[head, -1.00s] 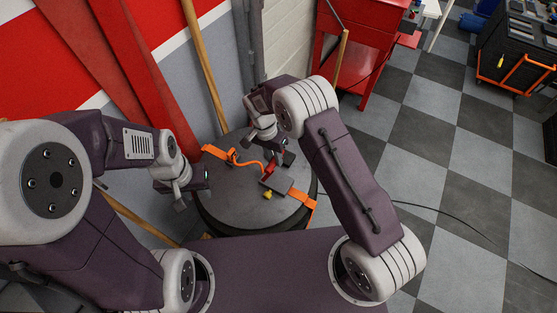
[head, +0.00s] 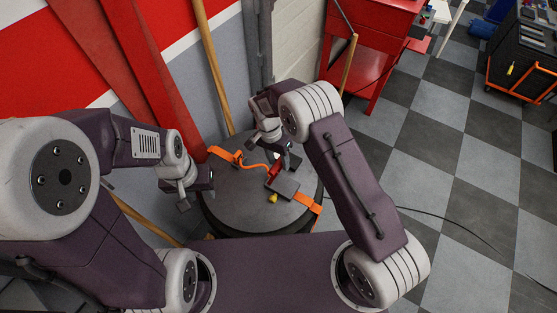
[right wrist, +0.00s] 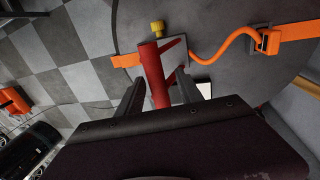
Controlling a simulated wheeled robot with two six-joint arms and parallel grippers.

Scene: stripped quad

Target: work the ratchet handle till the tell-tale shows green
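An orange strap (head: 226,155) lies across the round dark drum top (head: 235,200) and runs to a grey ratchet (head: 284,186) with a red handle (head: 275,171). A yellow knob (head: 272,198) sits at the ratchet's near side; it also shows in the right wrist view (right wrist: 157,27). I see no green on it. My right gripper (right wrist: 158,88) has its fingers on both sides of the red handle (right wrist: 153,70), with narrow gaps showing. My left gripper (head: 197,198) is at the drum's left edge, apart from the strap, with its fingers spread and nothing between them.
A wooden pole (head: 213,70) and red beams stand behind the drum. A red cabinet (head: 366,45) is at the back, and a dark tool cart (head: 525,60) is at the far right. A cable (head: 455,226) lies on the chequered floor, which is otherwise mostly clear.

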